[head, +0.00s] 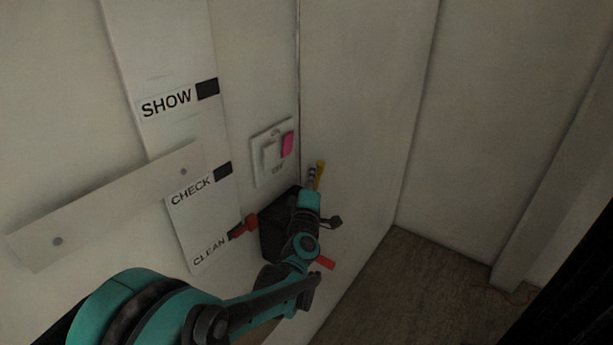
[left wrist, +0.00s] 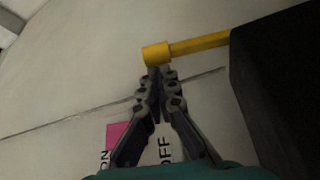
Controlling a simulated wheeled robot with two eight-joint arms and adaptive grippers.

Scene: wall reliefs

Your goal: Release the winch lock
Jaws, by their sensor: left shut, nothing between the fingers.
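A black box (head: 274,230) is mounted on the wall, partly hidden behind my left arm. A yellow lever (head: 320,172) shows at its upper right; in the left wrist view the yellow lever (left wrist: 200,45) sticks out from the dark box (left wrist: 285,90) and ends in a thicker knob. My left gripper (head: 312,174) is shut and empty, with its fingertips (left wrist: 158,70) right at that knob. I cannot tell whether they touch it. No label names the winch lock. My right gripper is not in view.
A red handle (head: 243,227) sticks out left of the box, and a red piece (head: 325,263) shows below my wrist. A switch plate (head: 272,155) with a pink rocker (head: 287,144) is above. A label panel (head: 205,225) is at the left.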

